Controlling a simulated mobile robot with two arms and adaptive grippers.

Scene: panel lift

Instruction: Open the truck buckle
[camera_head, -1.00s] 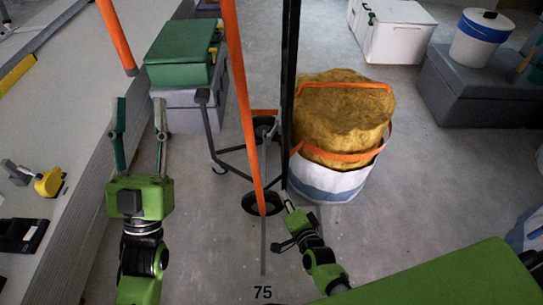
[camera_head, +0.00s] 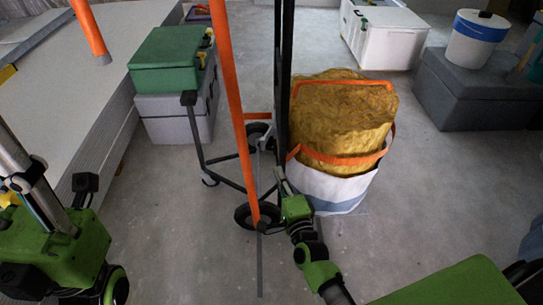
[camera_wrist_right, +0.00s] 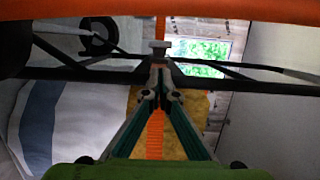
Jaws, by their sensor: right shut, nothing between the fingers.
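A dark wheeled truck stands in the middle of the head view, with a black upright (camera_head: 284,95), a low frame and small wheels (camera_head: 243,216). My right gripper (camera_head: 279,178) is shut and empty beside the foot of the upright. In the wrist view its fingertips (camera_wrist_right: 159,72) are together just below the pale piece; I cannot tell whether they touch it. Green and black parts of my left arm show at far left, but its fingers are out of view.
An orange pole (camera_head: 231,105) slants in front of the truck. A bag of yellow material (camera_head: 335,186) stands close to its right. A green case (camera_head: 169,62) on a grey box and stacked panels (camera_head: 118,65) are at left.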

